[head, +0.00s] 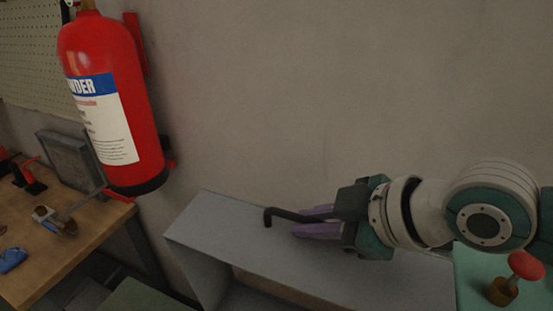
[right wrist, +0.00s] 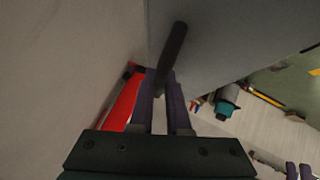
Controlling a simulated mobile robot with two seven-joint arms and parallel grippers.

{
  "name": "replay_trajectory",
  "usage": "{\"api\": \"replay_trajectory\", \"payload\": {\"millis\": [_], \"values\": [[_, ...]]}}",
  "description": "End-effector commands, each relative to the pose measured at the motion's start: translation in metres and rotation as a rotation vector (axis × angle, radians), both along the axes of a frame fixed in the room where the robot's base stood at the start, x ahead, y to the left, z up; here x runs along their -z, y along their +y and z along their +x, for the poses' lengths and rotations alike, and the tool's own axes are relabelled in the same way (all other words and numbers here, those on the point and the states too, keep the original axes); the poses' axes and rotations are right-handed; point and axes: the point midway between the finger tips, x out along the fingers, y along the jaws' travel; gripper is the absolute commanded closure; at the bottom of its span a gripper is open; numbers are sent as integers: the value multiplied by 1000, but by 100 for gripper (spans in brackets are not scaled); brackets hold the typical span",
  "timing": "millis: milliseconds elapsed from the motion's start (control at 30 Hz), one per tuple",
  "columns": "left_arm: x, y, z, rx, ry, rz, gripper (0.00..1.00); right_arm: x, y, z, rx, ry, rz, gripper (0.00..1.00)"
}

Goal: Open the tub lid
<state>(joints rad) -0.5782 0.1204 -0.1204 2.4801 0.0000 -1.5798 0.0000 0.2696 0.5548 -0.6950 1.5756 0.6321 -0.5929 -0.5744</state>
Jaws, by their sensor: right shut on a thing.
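My right gripper (head: 318,222) reaches in from the right, low over a grey bench-like surface (head: 215,228) against the wall. Its purple fingers are shut on a dark bent rod (head: 285,214), whose hooked end sticks out to the left. In the right wrist view the rod (right wrist: 172,55) extends forward from between the fingers (right wrist: 168,112). I cannot make out a tub or its lid for certain in either view. Two small purple finger-like parts (right wrist: 298,171) at the lower right of the right wrist view look like my left gripper; their opening is unclear.
A red fire extinguisher (head: 118,130) hangs on the wall at left. A wooden workbench (head: 85,245) with tools stands below it. A red knob (head: 525,265) on a brass-coloured base sits on a teal surface at lower right. The wall above the gripper is bare.

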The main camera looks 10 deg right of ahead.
Motion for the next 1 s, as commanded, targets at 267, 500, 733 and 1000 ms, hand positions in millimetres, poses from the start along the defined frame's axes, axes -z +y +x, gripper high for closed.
{"api": "replay_trajectory", "payload": {"millis": [267,500,733,1000], "values": [[-1,0,-1,0,3,0,50,1,3,-2,-2,-1,2,100],[-1,0,-1,-1,4,0,50,1,3,-2,-3,0,1,100],[-1,0,-1,-1,4,0,50,2,2,-2,-2,1,0,62],[-1,0,-1,-1,3,0,50,1,2,-2,-1,0,0,56]]}}
